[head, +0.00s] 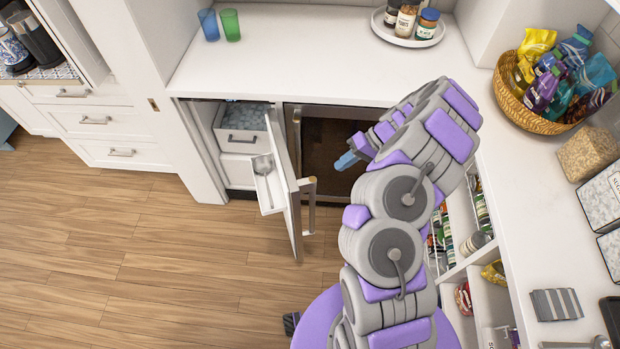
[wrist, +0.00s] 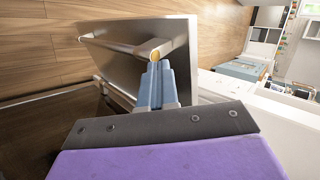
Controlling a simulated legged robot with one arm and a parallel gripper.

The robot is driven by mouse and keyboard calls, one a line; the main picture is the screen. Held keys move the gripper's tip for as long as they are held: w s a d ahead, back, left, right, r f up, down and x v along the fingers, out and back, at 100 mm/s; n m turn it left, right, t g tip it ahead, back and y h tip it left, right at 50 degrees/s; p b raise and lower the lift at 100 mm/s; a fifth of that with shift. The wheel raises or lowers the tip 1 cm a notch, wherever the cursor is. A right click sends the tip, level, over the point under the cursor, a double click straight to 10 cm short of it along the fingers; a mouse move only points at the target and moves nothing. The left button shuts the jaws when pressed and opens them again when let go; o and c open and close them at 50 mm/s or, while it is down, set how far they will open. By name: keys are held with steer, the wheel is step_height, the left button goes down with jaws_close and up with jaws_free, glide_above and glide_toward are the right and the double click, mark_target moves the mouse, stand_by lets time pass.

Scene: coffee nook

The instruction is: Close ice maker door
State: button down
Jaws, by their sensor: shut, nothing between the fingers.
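The ice maker (head: 242,122) is under the counter in the head view, with ice in its upper bin. Its door (head: 284,190) stands wide open, swung out into the room from the opening's right side. A scoop (head: 262,165) sits on the door's inner side. The door handle (head: 309,190) is on the outer face, to the right. My gripper (head: 346,161) is shut and empty, to the right of the door, on its outer side. In the wrist view, the closed blue fingertips (wrist: 154,66) appear close to one end of the handle (wrist: 128,49); contact cannot be told.
The white counter (head: 275,50) runs above, holding two cups (head: 219,25) and a round tray (head: 402,39). Open shelves stand at right. The wooden floor (head: 160,245) left of the door is clear.

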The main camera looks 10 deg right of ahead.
steer(key=b, duration=0.2)
glide_toward(308, 183)
steer(key=s+a+f, duration=0.3)
steer(key=a, duration=0.3)
steer(key=shift+w+a+f, duration=0.1)
steer(key=shift+w+a, duration=0.15)
steer(key=shift+a+b, duration=0.3)
steer(key=shift+a, duration=0.45)
